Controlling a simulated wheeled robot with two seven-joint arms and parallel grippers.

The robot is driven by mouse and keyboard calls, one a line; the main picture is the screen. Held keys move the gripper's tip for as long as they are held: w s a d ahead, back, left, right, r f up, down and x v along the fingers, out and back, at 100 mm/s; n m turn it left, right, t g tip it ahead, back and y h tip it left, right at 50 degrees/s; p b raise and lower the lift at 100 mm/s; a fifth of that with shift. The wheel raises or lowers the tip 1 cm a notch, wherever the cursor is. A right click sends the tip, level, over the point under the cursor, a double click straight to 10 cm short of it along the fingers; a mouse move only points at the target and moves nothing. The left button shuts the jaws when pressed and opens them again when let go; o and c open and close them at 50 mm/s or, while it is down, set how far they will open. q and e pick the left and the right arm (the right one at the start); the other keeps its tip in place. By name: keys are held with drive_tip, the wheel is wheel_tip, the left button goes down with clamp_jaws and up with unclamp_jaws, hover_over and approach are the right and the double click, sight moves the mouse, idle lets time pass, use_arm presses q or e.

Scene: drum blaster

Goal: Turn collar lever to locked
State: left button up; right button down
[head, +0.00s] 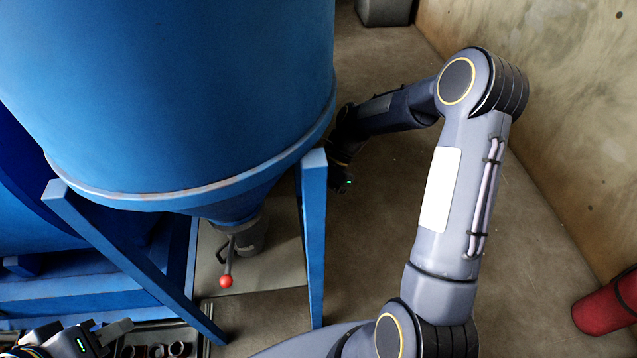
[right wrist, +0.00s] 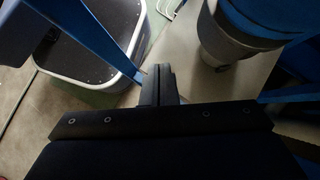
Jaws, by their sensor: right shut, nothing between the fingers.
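The collar lever (head: 229,262) is a thin metal rod with a red ball knob (head: 226,282), hanging down and toward me below the blue hopper cone. The grey collar (head: 250,238) sits under the cone and is partly hidden. It appears as a grey cylinder in the right wrist view (right wrist: 237,42). No red knob shows there. My right gripper (right wrist: 159,78) is shut and empty, apart from the collar and beside a blue leg; in the head view the hopper partly hides that wrist. My left gripper (head: 118,331) is at the lower left, apart from the lever; its opening is unclear.
The blue hopper (head: 190,90) fills the upper left, on slanted blue legs (head: 314,240). A tray of dark parts (head: 160,348) lies at the bottom left. A red cylinder (head: 605,305) lies at the right by the wall. A black-topped white container (right wrist: 92,45) shows in the right wrist view.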

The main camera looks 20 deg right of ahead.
drive_tip(key=shift+v, duration=1.9)
